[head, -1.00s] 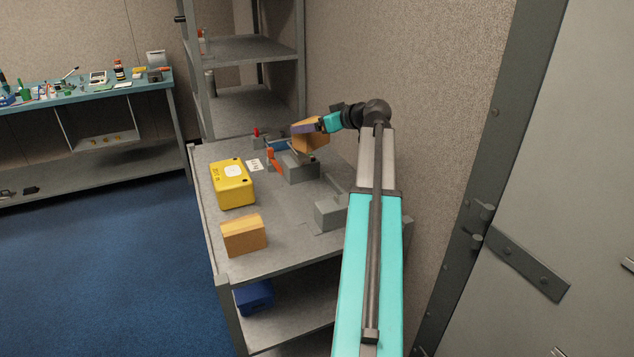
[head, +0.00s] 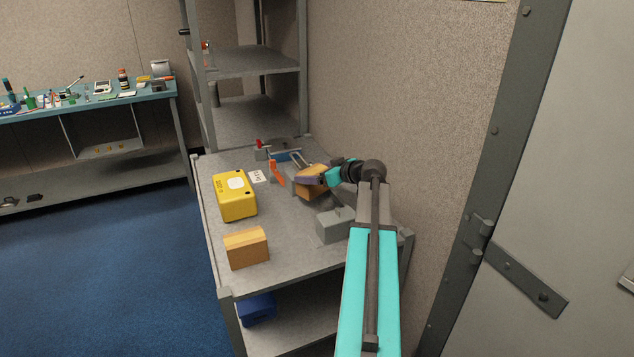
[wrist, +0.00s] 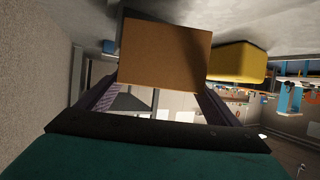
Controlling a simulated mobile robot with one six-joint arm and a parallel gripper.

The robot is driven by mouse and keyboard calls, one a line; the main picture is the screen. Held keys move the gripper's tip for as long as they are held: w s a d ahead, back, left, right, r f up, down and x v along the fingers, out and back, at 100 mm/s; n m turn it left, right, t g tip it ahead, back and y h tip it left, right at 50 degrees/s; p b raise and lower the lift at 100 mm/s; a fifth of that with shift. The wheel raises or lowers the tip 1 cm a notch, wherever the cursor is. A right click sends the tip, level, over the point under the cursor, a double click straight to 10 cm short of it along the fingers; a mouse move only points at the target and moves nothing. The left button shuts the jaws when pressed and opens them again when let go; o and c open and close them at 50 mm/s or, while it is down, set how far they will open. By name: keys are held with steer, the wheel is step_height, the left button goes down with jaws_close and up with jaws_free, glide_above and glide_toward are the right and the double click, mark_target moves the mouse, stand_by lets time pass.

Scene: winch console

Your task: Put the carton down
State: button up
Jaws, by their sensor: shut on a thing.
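A brown carton (head: 312,193) is held in my gripper (head: 313,177) over the grey bench top, in front of the winch parts. It is tilted in the head view. A purple-grey finger lies across its upper part. I cannot tell whether its underside touches the bench. In the wrist view the carton (wrist: 165,55) shows a flat brown face between my two fingers. A second, similar carton (head: 247,248) stands on the near left part of the bench, apart from my gripper.
The bench top (head: 285,250) has bare room between the second carton and a grey box (head: 335,225) with a handle. A yellow case (head: 235,197) stands at the left. An orange lever (head: 277,173) and a white card (head: 258,176) are behind. A wall is close on the right.

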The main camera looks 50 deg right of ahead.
steer(key=shift+f, duration=0.15)
steer(key=shift+f+p, duration=0.4)
steer(key=shift+f, duration=1.55)
steer(key=shift+f, duration=0.15)
steer(key=o, duration=1.2)
steer(key=shift+r, duration=0.25)
steer(key=b+v, duration=0.2)
steer(key=v, duration=1)
steer(key=shift+w, duration=0.1)
